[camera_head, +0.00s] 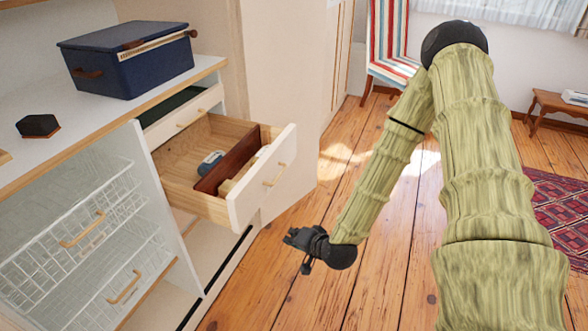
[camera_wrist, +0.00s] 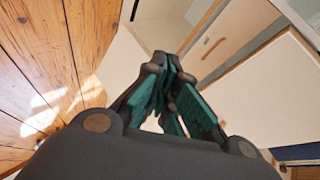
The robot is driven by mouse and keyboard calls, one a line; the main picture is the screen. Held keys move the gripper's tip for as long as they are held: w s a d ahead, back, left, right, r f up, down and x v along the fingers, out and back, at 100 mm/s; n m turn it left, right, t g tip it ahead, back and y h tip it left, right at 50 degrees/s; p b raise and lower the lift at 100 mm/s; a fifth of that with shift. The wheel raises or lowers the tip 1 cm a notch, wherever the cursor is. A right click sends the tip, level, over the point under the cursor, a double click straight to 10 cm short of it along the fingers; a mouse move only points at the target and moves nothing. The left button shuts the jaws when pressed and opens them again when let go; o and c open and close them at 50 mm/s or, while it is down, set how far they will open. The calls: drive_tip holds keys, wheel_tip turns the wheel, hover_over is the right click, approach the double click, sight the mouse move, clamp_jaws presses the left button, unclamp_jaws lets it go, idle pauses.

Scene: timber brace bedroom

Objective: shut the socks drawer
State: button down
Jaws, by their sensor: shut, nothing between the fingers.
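The open drawer (camera_head: 277,178) juts out from the white cabinet in the head view. It has a white front, a light-wood handle (camera_head: 275,175) and a wooden inside. A dark wood divider (camera_head: 232,163) splits it, with a grey-blue rolled item (camera_head: 210,163), perhaps socks, on one side and pale items partly hidden behind the front. My gripper (camera_head: 292,239) is shut and empty, lower than the drawer front and to its right in the picture, apparently apart from it. In the wrist view my gripper's teal-padded fingers (camera_wrist: 167,72) point at pale panels, one with a handle (camera_wrist: 212,46).
Another drawer front (camera_head: 180,120) sits just above the open one. Wire baskets (camera_head: 80,235) fill the left bay. A blue box (camera_head: 128,62) and a small dark block (camera_head: 38,126) stand on top. The wooden floor right of the cabinet is clear; a striped chair (camera_head: 388,45) stands behind.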

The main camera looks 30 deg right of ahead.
drive_tip(key=w+d+r+m+t+h+b, duration=0.2)
drive_tip(key=w+d+r+m+t+b, duration=0.25)
drive_tip(key=w+d, duration=0.2)
drive_tip(key=m+t+h+b, duration=0.2)
drive_tip(key=m+t+b, duration=0.1)
drive_tip(key=m+b, duration=0.1)
approach(288, 152)
drive_tip(key=w+d, duration=0.2)
drive_tip(key=w, duration=0.1)
drive_tip(key=shift+w+a+r+g, duration=0.1)
drive_tip(key=shift+w+a+g, duration=0.15)
drive_tip(key=shift+w+a, duration=0.45)
drive_tip(key=shift+w+d, duration=0.1)
drive_tip(key=shift+w, duration=0.05)
